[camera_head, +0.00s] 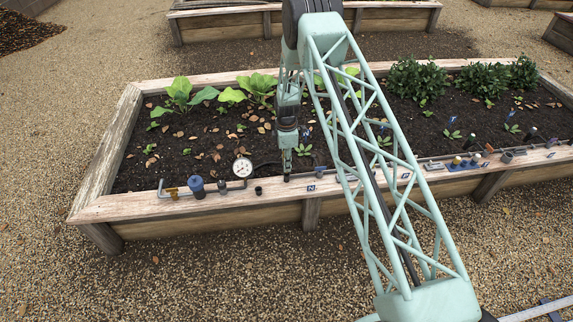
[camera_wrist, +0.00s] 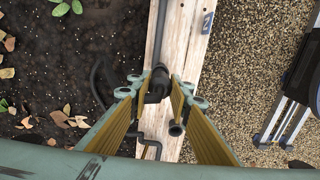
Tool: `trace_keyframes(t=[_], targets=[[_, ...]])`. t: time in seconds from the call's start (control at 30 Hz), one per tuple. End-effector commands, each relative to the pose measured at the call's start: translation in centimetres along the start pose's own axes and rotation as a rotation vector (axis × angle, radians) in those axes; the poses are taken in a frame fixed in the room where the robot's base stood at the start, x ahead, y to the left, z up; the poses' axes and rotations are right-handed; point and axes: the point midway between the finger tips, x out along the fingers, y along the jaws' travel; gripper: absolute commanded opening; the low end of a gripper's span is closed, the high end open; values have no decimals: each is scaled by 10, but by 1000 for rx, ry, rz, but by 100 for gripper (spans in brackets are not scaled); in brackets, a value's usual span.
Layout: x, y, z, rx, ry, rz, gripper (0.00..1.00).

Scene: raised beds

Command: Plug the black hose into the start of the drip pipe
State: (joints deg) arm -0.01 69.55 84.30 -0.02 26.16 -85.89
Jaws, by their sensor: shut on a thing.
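My gripper (camera_head: 287,177) is low over the near plank of the raised bed. In the wrist view its yellow-padded fingers (camera_wrist: 158,88) are closed around the black end of the hose (camera_wrist: 157,86). The hose curves away over the soil (camera_wrist: 98,82) on the left. The dark drip pipe (camera_wrist: 162,32) runs along the plank, and its start lies right beyond the held end, in line with it. The two look close or touching; I cannot tell whether the end is inside the pipe. In the head view the gripper hides this join.
On the plank (camera_head: 140,206) left of my gripper stand a small black cup (camera_head: 258,190), a round gauge (camera_head: 242,168) on a bent grey pipe and a blue-grey cylinder (camera_head: 196,187). Several fittings (camera_head: 463,163) stand further right. Leafy plants (camera_head: 258,88) grow in the bed.

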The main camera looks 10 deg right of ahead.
Motion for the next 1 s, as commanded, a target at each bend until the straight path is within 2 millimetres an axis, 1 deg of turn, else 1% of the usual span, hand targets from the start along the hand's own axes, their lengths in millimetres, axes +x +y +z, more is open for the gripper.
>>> trace_keyframes(t=[1.0], targets=[[16,0,0,0,0,0,8]])
